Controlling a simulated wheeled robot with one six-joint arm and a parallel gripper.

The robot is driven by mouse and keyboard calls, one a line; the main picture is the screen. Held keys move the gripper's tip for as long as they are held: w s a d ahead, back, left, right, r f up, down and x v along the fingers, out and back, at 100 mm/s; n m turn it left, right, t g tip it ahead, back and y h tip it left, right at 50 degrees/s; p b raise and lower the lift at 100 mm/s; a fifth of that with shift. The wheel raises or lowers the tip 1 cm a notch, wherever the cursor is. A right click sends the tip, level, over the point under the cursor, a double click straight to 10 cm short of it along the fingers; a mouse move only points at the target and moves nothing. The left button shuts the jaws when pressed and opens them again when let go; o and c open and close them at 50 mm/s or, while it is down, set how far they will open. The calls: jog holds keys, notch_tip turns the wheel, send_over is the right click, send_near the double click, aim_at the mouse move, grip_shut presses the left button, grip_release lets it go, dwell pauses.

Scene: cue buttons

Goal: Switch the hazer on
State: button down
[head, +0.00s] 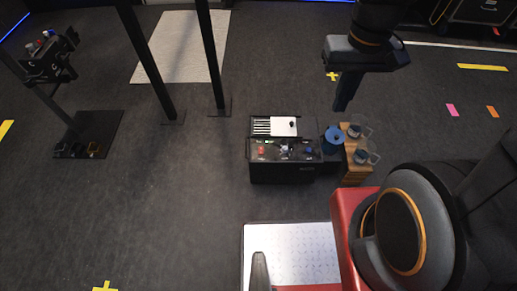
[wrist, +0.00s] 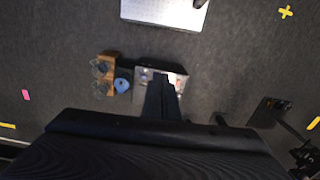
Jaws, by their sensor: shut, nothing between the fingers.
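A black box (head: 284,173) stands on the floor near the middle of the head view. Its top has a pale panel with a slotted part and a dark knob. Along its front strip sit a red button (head: 262,150), a dark one on a light base and a blue one (head: 308,150), with a small green spot. I cannot read any label, so I cannot tell which control is the hazer's. My gripper (head: 341,106) is shut and empty, pointing down, above and to the right behind the box. In the wrist view the gripper (wrist: 162,80) covers part of the box.
A blue roll (head: 333,138) and a wooden crate (head: 355,173) with clear mugs adjoin the box's right side. Black posts (head: 212,55) stand behind. A stand with coloured knobs (head: 48,42) is far left. Bare floor lies left of the box.

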jog(key=w+a+f+n+b, duration=0.2)
jog(key=w+f+n+b, duration=0.1)
jog(key=w+f, duration=0.25)
jog(key=w+a+f+n+b, duration=0.3)
jog(key=w+f+b, duration=0.15)
jog(key=f, duration=0.25)
jog(key=n+b, duration=1)
jog(key=n, duration=0.1)
send_over(260, 152)
notch_tip(260, 152, down, 30)
notch_tip(260, 152, down, 14)
jog(key=b, duration=0.2)
jog(key=shift+b, duration=0.3)
jog(key=shift+s+f, duration=0.15)
jog(key=shift+f, duration=0.1)
